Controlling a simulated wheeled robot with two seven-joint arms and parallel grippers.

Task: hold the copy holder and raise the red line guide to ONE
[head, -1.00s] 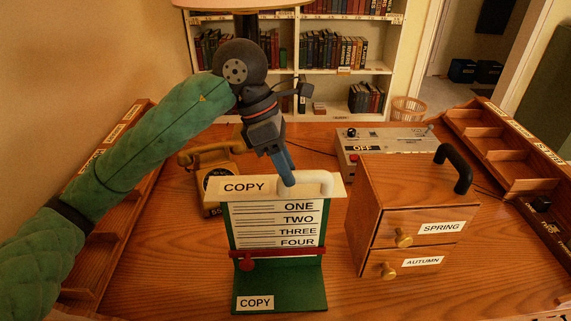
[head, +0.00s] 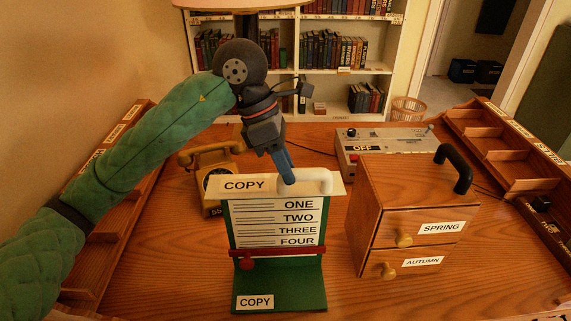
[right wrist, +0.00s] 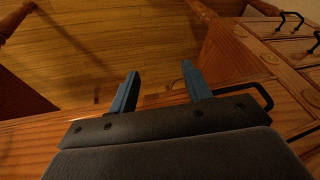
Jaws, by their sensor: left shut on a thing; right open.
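The green copy holder (head: 310,283) stands on the desk with a white top board marked COPY and a sheet listing ONE, TWO, THREE and FOUR. The red line guide (head: 290,252) crosses the sheet just below FOUR, with a red knob at its left end. My left gripper (head: 287,180) is shut on the white handle (head: 318,178) at the top of the copy holder. My right gripper (right wrist: 160,85) is open and empty in the right wrist view, with wooden floor and a desk edge beyond it. It is not in the head view.
A wooden drawer box (head: 365,215) marked SPRING and AUTUMN stands right of the copy holder. A yellow telephone (head: 208,157) and a grey device (head: 385,140) marked OFF are behind. Compartment racks line both sides. The desk is bare just left of the holder.

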